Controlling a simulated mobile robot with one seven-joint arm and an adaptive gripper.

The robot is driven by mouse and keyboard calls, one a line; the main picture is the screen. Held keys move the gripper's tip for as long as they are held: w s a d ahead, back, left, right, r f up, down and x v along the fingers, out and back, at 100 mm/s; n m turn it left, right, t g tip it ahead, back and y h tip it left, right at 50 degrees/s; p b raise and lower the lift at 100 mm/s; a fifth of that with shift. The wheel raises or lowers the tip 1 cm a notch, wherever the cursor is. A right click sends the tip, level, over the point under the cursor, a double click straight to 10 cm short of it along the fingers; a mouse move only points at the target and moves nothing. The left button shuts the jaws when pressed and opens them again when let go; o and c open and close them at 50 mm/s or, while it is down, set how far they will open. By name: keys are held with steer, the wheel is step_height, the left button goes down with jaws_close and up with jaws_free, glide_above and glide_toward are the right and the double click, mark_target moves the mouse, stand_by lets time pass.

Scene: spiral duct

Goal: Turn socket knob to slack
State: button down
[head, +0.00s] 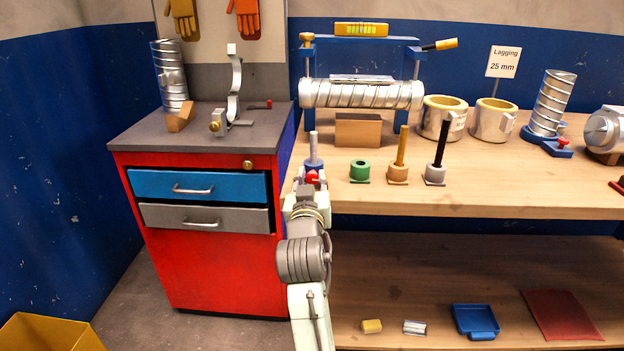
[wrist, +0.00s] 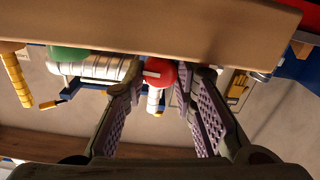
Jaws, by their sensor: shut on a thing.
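The red socket knob (head: 312,177) sits at the front of the blue socket (head: 315,166), near the left front edge of the bench. A grey rod (head: 313,146) stands upright in that socket. My gripper (head: 308,187) reaches up to the knob from the front. In the wrist view, the red knob (wrist: 159,72) lies between the fingertips of my gripper (wrist: 162,88), which is shut on it.
To the right stand a green socket (head: 360,171), a tan socket with a yellow rod (head: 402,148) and a grey socket with a black rod (head: 440,150). A wooden block (head: 358,131) lies behind. The red cabinet (head: 213,265) is close on the left.

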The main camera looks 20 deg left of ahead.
steer(key=c, duration=1.3)
jaws_free()
steer(key=v, duration=0.7)
steer(key=shift+s, duration=0.25)
